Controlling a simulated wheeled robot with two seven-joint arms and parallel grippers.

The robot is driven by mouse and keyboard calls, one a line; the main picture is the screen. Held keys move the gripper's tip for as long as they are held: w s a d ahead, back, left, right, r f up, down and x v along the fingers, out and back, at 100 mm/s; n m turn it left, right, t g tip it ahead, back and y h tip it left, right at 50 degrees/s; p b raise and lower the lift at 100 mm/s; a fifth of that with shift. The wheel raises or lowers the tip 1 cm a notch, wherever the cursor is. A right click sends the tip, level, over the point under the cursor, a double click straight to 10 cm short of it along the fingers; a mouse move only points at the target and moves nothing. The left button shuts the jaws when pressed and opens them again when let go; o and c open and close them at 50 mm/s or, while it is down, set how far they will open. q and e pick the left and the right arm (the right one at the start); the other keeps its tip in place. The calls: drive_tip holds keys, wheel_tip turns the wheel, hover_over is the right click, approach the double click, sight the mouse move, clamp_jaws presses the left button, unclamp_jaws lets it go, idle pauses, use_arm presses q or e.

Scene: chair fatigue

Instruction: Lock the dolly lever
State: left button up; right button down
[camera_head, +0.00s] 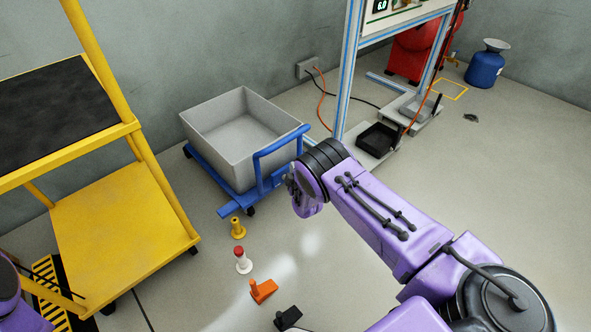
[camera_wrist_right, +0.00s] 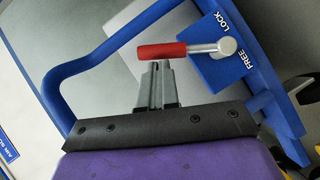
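The blue dolly (camera_head: 240,200) stands on the floor near the back wall, carrying a grey bin (camera_head: 205,135). In the right wrist view, the dolly's lever (camera_wrist_right: 175,50) has a red grip and a silver arm on a blue plate marked LOCK and FREE (camera_wrist_right: 243,57). The red grip points left in that view, away from the pivot. My right gripper (camera_wrist_right: 157,72) has its fingers close together, with tips right at the red grip; contact is unclear. In the head view, my right gripper (camera_head: 299,190) is at the dolly's handle end, partly hidden by the wrist. My left gripper is out of view.
A yellow frame cart (camera_head: 110,220) stands at the left. Yellow (camera_head: 237,228), red-and-white (camera_head: 243,262), orange (camera_head: 262,291) and black (camera_head: 287,318) small items stand on the floor in front of the dolly. A metal-framed test stand (camera_head: 348,70) is behind right.

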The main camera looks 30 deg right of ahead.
drive_tip(key=shift+d, duration=0.15)
drive_tip(key=w+a+r+p+v, duration=0.1)
drive_tip(key=a+p+v, duration=0.1)
drive_tip(key=p+v, duration=0.5)
drive_tip(key=shift+a+r+v, duration=0.2)
drive_tip(key=shift+r+v, duration=0.15)
drive_tip(key=shift+v, duration=2.7)
drive_tip(key=shift+w, duration=0.2)
